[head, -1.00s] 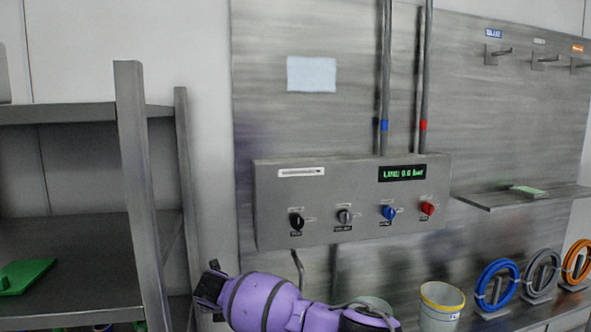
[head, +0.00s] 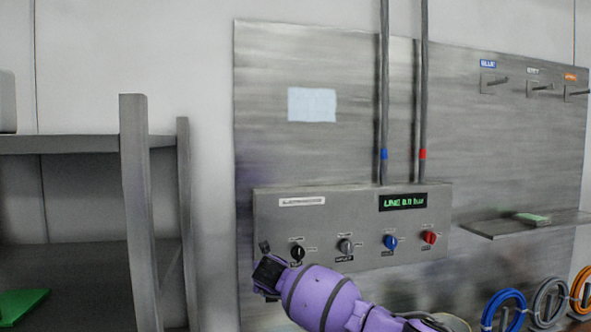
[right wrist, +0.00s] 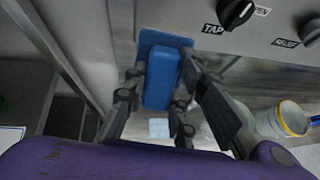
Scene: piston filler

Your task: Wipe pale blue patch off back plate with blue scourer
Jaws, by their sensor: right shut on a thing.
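The pale blue patch (head: 312,104) is a near-square mark on the upper left of the grey metal back plate (head: 340,60). My right gripper (head: 264,258) is below the patch, in front of the lower left corner of the control panel. In the right wrist view my right gripper (right wrist: 158,98) is shut on the blue scourer (right wrist: 162,75), a blue block with a wider flat blue pad at its far end. The scourer is apart from the patch; I cannot make it out in the head view. My left gripper is out of view.
The control panel (head: 345,212) with several knobs and a green display juts out below the patch. Two vertical pipes (head: 384,100) run right of the patch. A shelf rack (head: 135,200) stands left. Coloured hose coils (head: 503,308) sit lower right. Plate around the patch is clear.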

